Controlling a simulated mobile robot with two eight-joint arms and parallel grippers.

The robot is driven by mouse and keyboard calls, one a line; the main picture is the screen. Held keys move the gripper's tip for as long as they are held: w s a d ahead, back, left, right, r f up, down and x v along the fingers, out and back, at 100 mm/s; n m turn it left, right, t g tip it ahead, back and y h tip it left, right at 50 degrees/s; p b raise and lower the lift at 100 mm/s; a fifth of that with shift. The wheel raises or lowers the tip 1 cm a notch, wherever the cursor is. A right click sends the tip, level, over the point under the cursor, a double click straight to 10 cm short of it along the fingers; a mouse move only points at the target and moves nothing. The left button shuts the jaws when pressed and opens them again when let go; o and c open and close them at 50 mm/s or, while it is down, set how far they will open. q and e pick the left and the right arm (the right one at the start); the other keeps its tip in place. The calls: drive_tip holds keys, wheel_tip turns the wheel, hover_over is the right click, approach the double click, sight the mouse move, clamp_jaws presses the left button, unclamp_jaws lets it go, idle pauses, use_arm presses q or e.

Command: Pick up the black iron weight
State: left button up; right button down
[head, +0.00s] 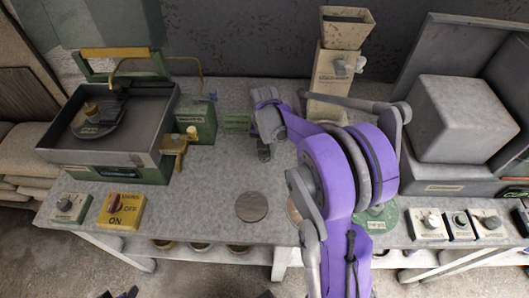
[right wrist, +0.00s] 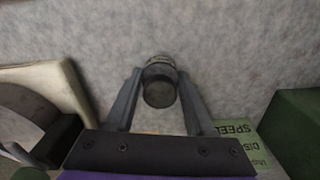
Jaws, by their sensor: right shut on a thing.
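The black iron weight (right wrist: 160,88) shows in the right wrist view as a small dark cylinder with a paler band near its far end. My right gripper (right wrist: 160,73) has a finger on either side of it and is shut on it. In the head view, my right gripper (head: 264,152) is low over the grey worktop (head: 225,180), at the middle of the table. The weight is mostly hidden there by the gripper and my purple right arm. I cannot tell whether the weight still touches the worktop.
A grey tray machine (head: 60,140) and a green box (head: 196,122) stand left of the gripper. A beige hopper column (head: 335,75) stands behind right, a big plaster block (head: 460,120) farther right. A green label (head: 237,122) lies close by. The worktop front left of centre is mostly clear.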

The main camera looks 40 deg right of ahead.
drive_tip(key=shift+r, duration=0.1)
idle(0.3)
wheel_tip(320, 180, up, 10)
drive_tip(key=shift+f, duration=0.1)
drive_tip(key=shift+a, duration=0.1)
idle(0.4)
